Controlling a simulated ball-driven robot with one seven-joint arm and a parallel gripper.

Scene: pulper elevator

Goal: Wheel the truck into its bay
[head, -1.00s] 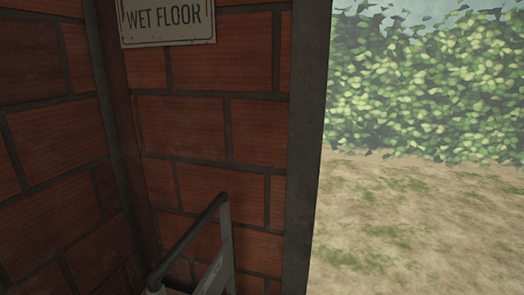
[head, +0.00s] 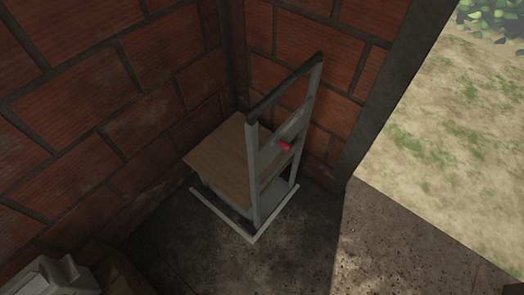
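The truck (head: 265,165) stands upright in the brick corner in the head view. It has a pale metal frame, a dark handle bar across the top and a small red part on its side. A wooden board or box top (head: 222,158) sits against it on the wall side. A white outline (head: 252,238) is marked on the floor around the truck's base, and the truck appears to stand within it; its far edges are hidden. My gripper is not in view.
Brick walls (head: 80,110) close in the left and back. A doorway to the right opens onto dirt ground (head: 450,140), with a concrete threshold (head: 400,245). A grey object (head: 45,278) sits at the lower left. The floor in front is clear.

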